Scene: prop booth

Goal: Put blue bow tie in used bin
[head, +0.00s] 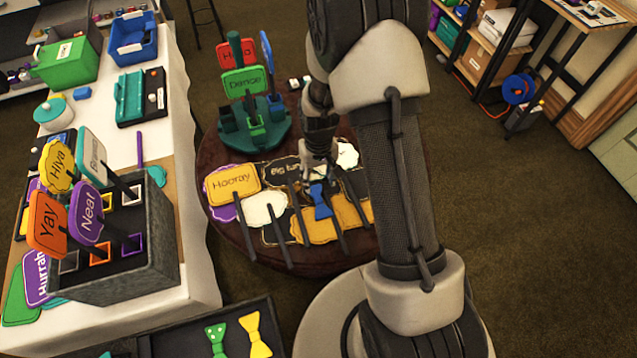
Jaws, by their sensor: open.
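The blue bow tie (321,201) lies on the round dark table, among sign props with dark sticks. My gripper (318,176) is open and points down just above the far end of the bow tie. I cannot tell whether its fingers touch the bow tie or stand around it. A dark tray (183,342) at the bottom edge holds a green bow tie (215,339) and a yellow bow tie (255,335). It is cut off by the frame, and no readable label shows which container is the used bin.
Signs such as the yellow Hooray sign (233,184) crowd the round table (215,150). A green sign stand (255,128) rises behind them. On the white table at left are a grey sign box (160,235), a blue bin (133,38) and a green box (68,62).

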